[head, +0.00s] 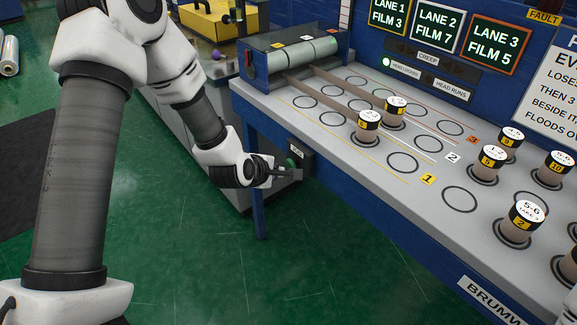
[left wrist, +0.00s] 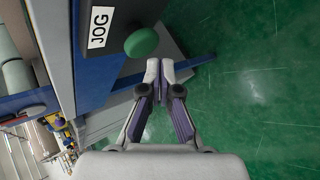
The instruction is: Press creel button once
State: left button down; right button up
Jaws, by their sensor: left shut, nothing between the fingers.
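A round green button (left wrist: 141,43) sticks out of a dark box (left wrist: 105,62) with a white JOG label (left wrist: 99,27) in the left wrist view. In the head view the box (head: 301,152) is on the table's left end, and the green button is partly hidden by my gripper. My left gripper (head: 292,174) is shut and empty, its fingertips right by the button. In the left wrist view the gripper tips (left wrist: 160,68) lie just to the lower right of the button; I cannot tell whether they touch it. No button labelled creel is readable. My right gripper is out of view.
The grey table (head: 415,215) holds several wrapped rolls and printed rings. A roller unit (head: 300,55) stands at its far left end. The green floor (head: 330,270) in front is clear.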

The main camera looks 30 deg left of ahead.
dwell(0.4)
pick_arm(q)
jog(key=shift+w+d, duration=0.2)
jog(key=shift+w, duration=0.2)
jog(key=shift+w+d+b, duration=0.3)
jog(key=shift+w+b, duration=0.25)
jog(key=shift+w, duration=0.25)
dwell(1.0)
jog(key=shift+s, duration=0.15)
jog(key=shift+s+a+p, duration=0.15)
jog(key=shift+s+a, duration=0.1)
jog(key=shift+s, duration=0.3)
jog(key=shift+s+a+p, duration=0.15)
jog(key=shift+s+a, duration=0.05)
jog(key=shift+s, duration=0.3)
jog(key=s, duration=0.1)
jog(key=s+a+p, duration=0.1)
jog(key=s, duration=0.1)
jog(key=s+a, duration=0.1)
jog(key=shift+s+p, duration=0.3)
jog(key=shift+p, duration=0.1)
